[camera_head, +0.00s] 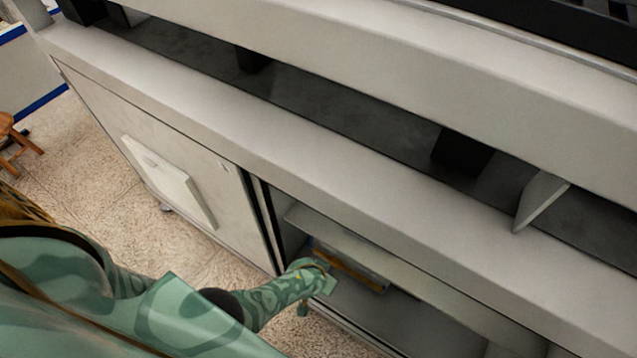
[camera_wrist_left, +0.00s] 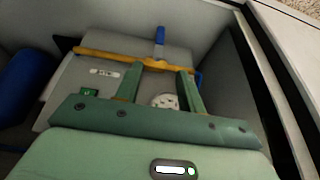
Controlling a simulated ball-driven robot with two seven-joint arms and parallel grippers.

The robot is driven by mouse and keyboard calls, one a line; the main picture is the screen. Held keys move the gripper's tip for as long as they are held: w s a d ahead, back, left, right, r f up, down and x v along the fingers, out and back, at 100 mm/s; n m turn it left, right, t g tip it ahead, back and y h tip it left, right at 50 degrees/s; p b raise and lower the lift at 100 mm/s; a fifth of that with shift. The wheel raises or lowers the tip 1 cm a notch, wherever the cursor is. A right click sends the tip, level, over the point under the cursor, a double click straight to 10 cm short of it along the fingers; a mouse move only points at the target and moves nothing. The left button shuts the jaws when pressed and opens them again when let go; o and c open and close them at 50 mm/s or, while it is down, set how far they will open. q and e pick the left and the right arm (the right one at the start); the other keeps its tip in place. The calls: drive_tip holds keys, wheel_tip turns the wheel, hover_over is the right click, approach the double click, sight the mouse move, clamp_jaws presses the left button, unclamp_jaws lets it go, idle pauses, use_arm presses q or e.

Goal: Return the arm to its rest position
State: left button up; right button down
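My left arm, in green camouflage, reaches from the lower left to the open compartment of a large grey cabinet. My left gripper (camera_head: 322,284) is at the compartment's mouth in the head view. In the left wrist view, the left gripper (camera_wrist_left: 159,72) has its two green fingers apart, with a clear gap between them. The fingertips point at a yellow bar (camera_wrist_left: 105,55) across a grey-white box (camera_wrist_left: 75,80). I cannot tell whether they touch the bar. My right gripper is in neither view.
The open cabinet (camera_head: 350,180) has a shelf (camera_head: 400,274) above the gripper and side walls close around it. A white panel (camera_head: 168,180) is on the closed door. A blue object (camera_wrist_left: 28,82) lies left of the box. Speckled floor (camera_head: 90,140) is free at left, near a wooden stool (camera_head: 14,140).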

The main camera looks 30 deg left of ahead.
use_arm(q)
drive_tip(key=shift+s+r, duration=0.25)
drive_tip(key=shift+r, duration=0.05)
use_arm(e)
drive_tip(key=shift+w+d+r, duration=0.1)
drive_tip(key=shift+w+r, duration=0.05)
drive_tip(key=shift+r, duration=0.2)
